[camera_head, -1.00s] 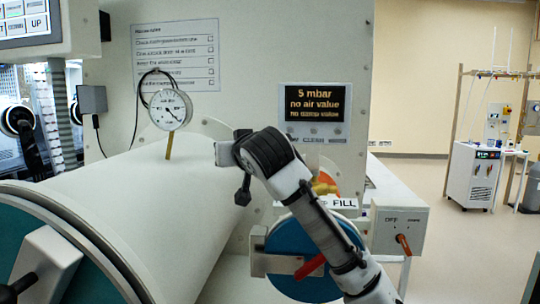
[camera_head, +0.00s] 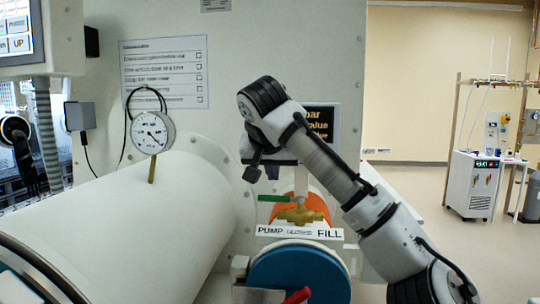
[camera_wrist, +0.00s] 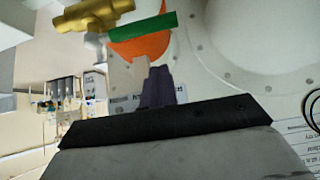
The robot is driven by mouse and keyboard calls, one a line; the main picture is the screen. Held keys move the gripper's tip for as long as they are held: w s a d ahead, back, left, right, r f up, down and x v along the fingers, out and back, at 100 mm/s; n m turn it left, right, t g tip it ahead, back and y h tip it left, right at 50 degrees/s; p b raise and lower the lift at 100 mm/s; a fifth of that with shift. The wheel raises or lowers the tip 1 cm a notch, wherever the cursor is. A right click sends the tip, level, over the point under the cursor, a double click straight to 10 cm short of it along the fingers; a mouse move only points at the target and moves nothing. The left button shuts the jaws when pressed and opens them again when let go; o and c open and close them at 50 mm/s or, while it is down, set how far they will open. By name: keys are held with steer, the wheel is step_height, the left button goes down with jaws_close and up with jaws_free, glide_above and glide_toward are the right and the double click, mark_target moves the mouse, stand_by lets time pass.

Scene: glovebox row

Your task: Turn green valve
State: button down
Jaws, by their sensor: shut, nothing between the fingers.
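The green valve handle (camera_head: 284,198) is a flat bar lying about level on a brass valve body (camera_head: 302,216), above the "PUMP CLOSED FILL" label (camera_head: 299,232). In the wrist view the green handle (camera_wrist: 143,27) and brass body (camera_wrist: 93,14) show at the top, with an orange disc behind them. My gripper (camera_head: 252,174) is shut and empty, a little above and left of the handle's left end in the head view. In the wrist view its dark fingers (camera_wrist: 160,82) are together below the handle, with a visible gap in the picture.
A round gauge (camera_head: 153,132) stands on the white cylinder (camera_head: 110,215) at left. A blue round door (camera_head: 298,272) with a red handle (camera_head: 297,296) sits below the label. My arm partly covers the dark display (camera_head: 321,120). Open floor lies at right.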

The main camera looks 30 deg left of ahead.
mark_target(281, 199)
steer(key=shift+s+d+f+p, duration=0.1)
steer(key=shift+s+f+p, duration=0.2)
steer(key=shift+f, duration=0.25)
steer(key=shift+s+d+f+p, duration=0.15)
steer(key=shift+f+p, duration=0.25)
steer(key=shift+f, duration=0.2)
steer(key=shift+s+d+f+p, duration=0.1)
steer(key=shift+s+f+p, duration=0.2)
steer(key=shift+f, duration=0.25)
steer(key=shift+d, duration=0.1)
